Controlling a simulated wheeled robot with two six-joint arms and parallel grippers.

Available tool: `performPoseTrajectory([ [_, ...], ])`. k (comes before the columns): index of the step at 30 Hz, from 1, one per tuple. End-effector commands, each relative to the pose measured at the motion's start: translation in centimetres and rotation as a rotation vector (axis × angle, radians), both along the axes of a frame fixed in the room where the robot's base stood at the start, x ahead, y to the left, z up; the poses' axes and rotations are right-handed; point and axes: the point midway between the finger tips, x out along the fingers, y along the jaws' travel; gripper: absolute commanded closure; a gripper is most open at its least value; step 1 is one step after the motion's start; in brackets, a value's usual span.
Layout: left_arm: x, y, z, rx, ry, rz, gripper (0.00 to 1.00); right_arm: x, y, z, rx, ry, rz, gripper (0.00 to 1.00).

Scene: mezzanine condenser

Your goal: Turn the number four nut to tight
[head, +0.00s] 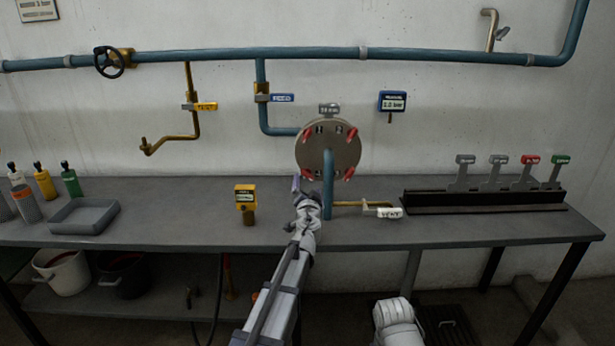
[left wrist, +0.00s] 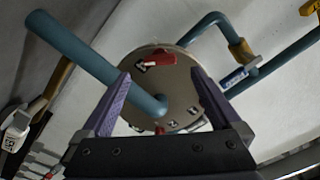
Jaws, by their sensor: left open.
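A round metal flange (head: 322,157) is fixed at the wall end of blue pipework, with several red-handled nuts around its face. One red nut (head: 352,134) is at its upper right and one (head: 349,173) at its lower right. Number marks are too small to read surely, so I cannot tell which nut is number four. My left gripper (head: 305,188) is open just below the flange. In the left wrist view the open purple fingers (left wrist: 160,78) frame the flange (left wrist: 180,92), with a red nut (left wrist: 156,60) beyond them and nothing held. My right gripper is out of view.
A yellow gauge (head: 246,196) stands left. A black rack (head: 480,199) holds tags.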

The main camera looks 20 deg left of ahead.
Motion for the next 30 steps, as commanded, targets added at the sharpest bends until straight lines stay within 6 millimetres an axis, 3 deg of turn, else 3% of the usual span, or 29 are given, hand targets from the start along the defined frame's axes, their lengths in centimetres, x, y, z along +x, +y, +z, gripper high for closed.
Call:
performPoseTrajectory([
  [13, 6.2, 1.8, 0.0, 0.0, 0.001, 0.001, 0.03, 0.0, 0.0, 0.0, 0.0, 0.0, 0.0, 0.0],
  [23, 6.9, 2.0, 0.0, 0.0, 0.001, 0.001, 0.03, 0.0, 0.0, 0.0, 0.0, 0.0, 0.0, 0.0],
  [30, 6.8, 2.0, 0.0, 0.0, 0.001, 0.001, 0.26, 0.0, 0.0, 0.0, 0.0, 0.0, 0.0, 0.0],
])
